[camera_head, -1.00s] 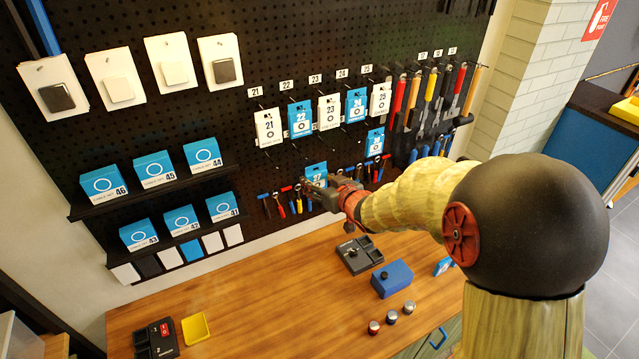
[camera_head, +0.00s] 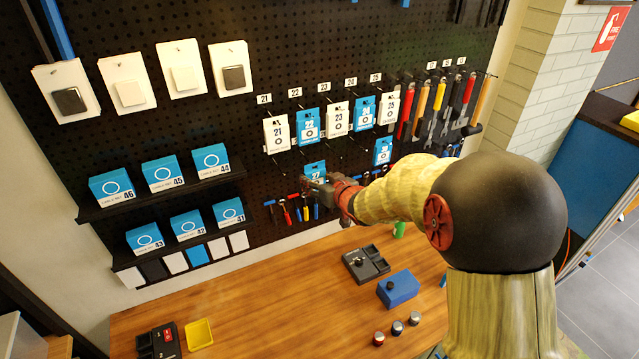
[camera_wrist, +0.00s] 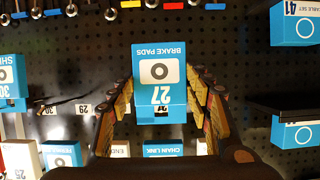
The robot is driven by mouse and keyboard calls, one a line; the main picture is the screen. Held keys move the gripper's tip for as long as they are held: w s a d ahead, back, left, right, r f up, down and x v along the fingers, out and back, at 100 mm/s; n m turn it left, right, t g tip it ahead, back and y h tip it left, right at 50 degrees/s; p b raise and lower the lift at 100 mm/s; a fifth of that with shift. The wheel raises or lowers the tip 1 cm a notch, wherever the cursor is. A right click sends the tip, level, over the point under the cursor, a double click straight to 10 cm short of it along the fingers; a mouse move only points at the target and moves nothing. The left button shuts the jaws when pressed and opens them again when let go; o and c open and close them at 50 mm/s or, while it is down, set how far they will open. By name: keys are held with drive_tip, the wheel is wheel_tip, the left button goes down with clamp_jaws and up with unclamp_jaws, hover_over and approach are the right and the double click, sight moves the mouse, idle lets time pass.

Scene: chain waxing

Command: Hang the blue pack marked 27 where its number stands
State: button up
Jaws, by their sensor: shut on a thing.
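The blue pack marked 27 (camera_head: 314,172) is in front of the pegboard, below the row of hung packs. In the wrist view the pack (camera_wrist: 158,85) appears upside down, with "BRAKE PADS" and a ring picture on its face. My gripper (camera_head: 324,184) is shut on it; in the wrist view its two fingers (camera_wrist: 163,100) stand at the pack's sides. White number tags sit on the board behind; 29 (camera_wrist: 83,109) is readable, another beside it is partly hidden by a finger. I cannot read a 27 tag.
Packs 21 (camera_head: 276,133) to 25 hang in the row above. A blue pack (camera_head: 383,151), marked 30 in the wrist view (camera_wrist: 10,82), hangs to the right. Small tools (camera_head: 290,210) hang below. Shelves with blue boxes (camera_head: 163,174) stand left; the wooden bench (camera_head: 270,285) is below.

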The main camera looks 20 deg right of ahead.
drive_tip(key=shift+w+a, duration=0.25)
drive_tip(key=shift+w, duration=0.95)
drive_tip(key=shift+b+x, duration=0.3)
drive_tip(key=shift+x, duration=0.55)
drive_tip(key=o, duration=1.2)
